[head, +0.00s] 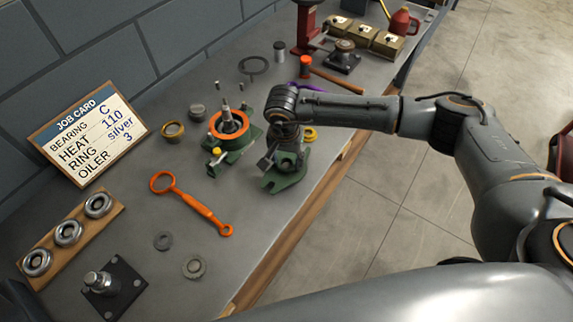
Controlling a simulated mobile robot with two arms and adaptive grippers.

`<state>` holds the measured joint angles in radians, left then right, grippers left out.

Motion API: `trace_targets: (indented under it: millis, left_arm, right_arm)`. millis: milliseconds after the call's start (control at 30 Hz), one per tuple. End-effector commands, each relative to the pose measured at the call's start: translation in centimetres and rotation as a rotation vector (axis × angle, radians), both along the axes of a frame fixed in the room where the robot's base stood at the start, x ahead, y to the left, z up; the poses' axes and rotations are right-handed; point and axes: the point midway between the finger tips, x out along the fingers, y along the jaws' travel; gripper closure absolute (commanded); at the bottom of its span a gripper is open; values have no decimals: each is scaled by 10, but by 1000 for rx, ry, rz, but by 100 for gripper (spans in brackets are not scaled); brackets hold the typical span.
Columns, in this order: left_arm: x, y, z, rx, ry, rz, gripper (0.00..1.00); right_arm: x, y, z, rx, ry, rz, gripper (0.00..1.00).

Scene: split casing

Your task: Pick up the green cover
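The green cover (284,182) lies on the workbench near its front edge, with flat flanges and a raised middle. My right gripper (284,150) is directly above it, pointing down, with its fingers at the raised part. The wrist and fingers hide much of the cover's top. I cannot tell whether the fingers touch or grip it. A green casing base (217,162) with an orange ring (230,139) and a central shaft stands just left of the cover. My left gripper is not in view.
An orange wrench (190,203), washers (194,267) and a bearing board (68,232) lie to the left. A job card (88,132) leans at the back. A yellow ring (309,134), hammer (338,81) and red press (306,28) are beyond my gripper. The bench edge (290,235) is close to the cover.

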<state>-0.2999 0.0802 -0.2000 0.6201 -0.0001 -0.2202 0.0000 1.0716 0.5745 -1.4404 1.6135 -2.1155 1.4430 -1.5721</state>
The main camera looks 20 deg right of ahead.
Motion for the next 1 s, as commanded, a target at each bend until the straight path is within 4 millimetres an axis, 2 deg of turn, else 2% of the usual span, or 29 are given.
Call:
trace_targets:
  millis: [33, 167, 667, 867, 1000]
  left_arm:
    - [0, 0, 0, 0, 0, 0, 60]
    - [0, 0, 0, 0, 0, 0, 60]
    - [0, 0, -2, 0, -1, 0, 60]
    - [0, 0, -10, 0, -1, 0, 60]
    - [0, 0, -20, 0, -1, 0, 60]
  right_arm:
    - [0, 0, 0, 0, 0, 0, 74]
    - [0, 0, 0, 0, 0, -1, 100]
    - [2, 0, 10, 2, -5, -1, 100]
    - [2, 0, 35, 2, -8, 1, 100]
    - [-19, 0, 54, 3, -8, 4, 100]
